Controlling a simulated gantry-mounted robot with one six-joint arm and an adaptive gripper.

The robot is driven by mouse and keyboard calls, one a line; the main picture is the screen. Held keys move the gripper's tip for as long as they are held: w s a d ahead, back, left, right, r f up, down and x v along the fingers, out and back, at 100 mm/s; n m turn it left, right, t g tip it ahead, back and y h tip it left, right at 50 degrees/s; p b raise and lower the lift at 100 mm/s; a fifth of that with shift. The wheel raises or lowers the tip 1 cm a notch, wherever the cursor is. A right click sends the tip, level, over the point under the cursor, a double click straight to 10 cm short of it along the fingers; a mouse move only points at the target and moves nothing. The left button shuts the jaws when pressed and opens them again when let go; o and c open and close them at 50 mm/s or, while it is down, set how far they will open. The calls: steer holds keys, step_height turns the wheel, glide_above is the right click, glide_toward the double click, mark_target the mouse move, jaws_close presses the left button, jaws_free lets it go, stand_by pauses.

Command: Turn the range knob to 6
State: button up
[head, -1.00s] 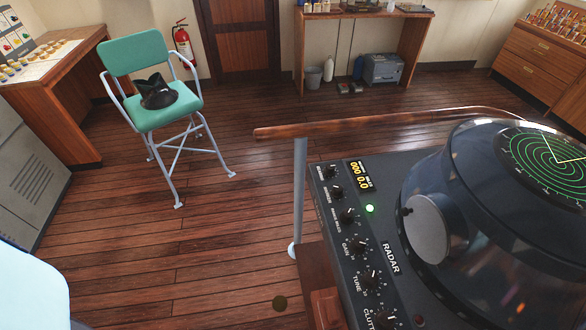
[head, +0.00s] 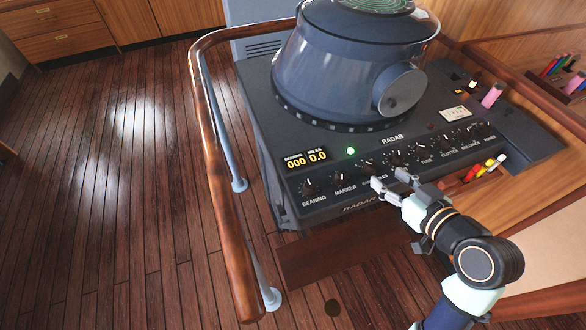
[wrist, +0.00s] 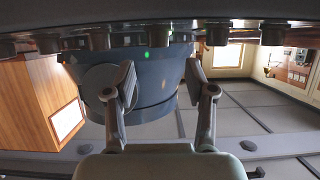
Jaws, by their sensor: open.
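The dark radar panel (head: 330,185) carries a row of black knobs with white labels. The knob over the partly hidden label ending in "MILES" appears to be the range knob (head: 369,165), between the marker knob (head: 338,178) and the gain knob (head: 395,157). Its pointer and numbers are too small to read. My gripper (head: 390,179) is open and empty, just in front of the panel beside the range knob. In the wrist view, the open fingers (wrist: 160,80) have nothing between them, and a row of knobs (wrist: 98,39) crosses the top.
The blue-grey radar housing (head: 330,70) rises behind the knobs, with a round side boss (head: 398,90). A wooden handrail (head: 208,120) runs along the left. Coloured markers (head: 487,167) lie in a tray at the right. The floor at left is clear.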

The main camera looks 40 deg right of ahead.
mark_target(373, 165)
steer(key=p+x, duration=0.1)
steer(key=x, duration=0.6)
steer(key=shift+w+d+f, duration=0.2)
jaws_close()
